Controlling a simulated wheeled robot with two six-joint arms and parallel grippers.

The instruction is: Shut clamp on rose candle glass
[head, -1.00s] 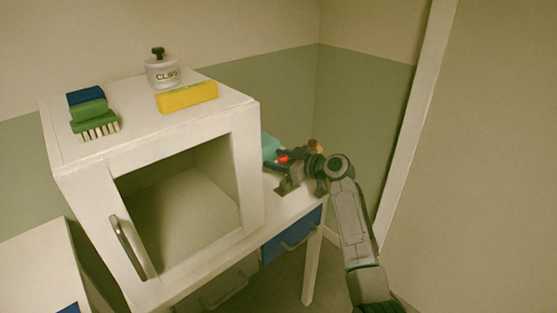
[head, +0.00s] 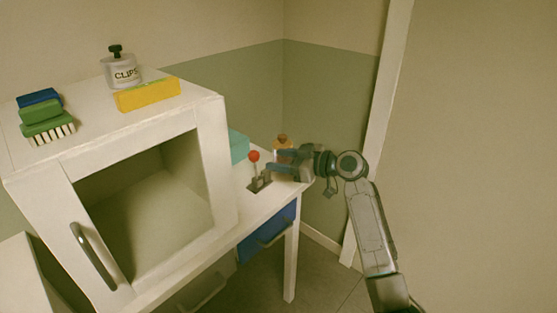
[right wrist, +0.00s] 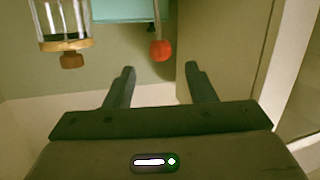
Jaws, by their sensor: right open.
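A toggle lever with a red ball knob (head: 254,156) stands up from a dark metal base (head: 260,183) on the white table. The knob also shows in the right wrist view (right wrist: 160,50), just beyond the gap between the fingers. My right gripper (head: 271,163) is open and empty, to the right of the knob. Its two fingers (right wrist: 160,70) show apart with nothing between them. A clear glass with a wooden cap (right wrist: 62,25) and dark contents is at upper left in the wrist view. In the head view a brown part (head: 283,139) shows behind my gripper. My left gripper is not in view.
A white cabinet (head: 215,150) with an open front stands left of the lever. A teal box (head: 238,146) is behind the lever. A CLIPS jar (head: 123,74), a yellow block (head: 148,94) and a green brush (head: 47,126) sit on the cabinet top.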

